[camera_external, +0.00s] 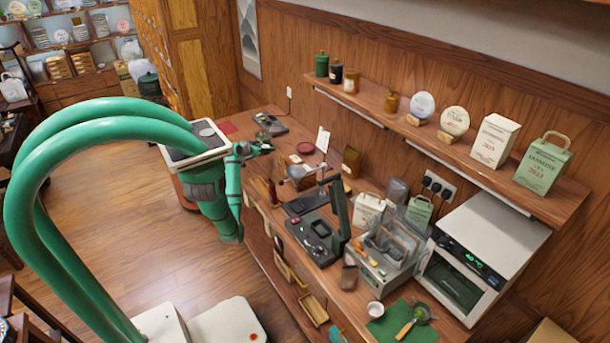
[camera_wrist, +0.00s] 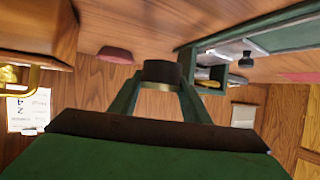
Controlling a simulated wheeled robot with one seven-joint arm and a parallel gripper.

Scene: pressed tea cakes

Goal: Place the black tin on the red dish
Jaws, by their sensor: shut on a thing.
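The black tin (camera_wrist: 162,72) is a short dark cylinder between my two green fingers in the wrist view, which is upside down. My gripper (camera_wrist: 160,88) is shut on it. In the external view my gripper (camera_external: 266,148) is above the far part of the counter; the tin is too small there to tell clearly. The red dish (camera_external: 305,148) lies on the counter to the right of my gripper, near the wall. It also shows in the wrist view (camera_wrist: 117,54), left of the tin and apart from it. Nothing is visible on the dish.
A white card (camera_external: 323,138) stands just right of the dish. A wooden box (camera_external: 288,162) is in front of it, and a dark tray (camera_external: 270,124) with small items lies behind. A red cloth (camera_external: 228,128) is at the counter's far end. A shelf (camera_external: 390,118) runs above.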

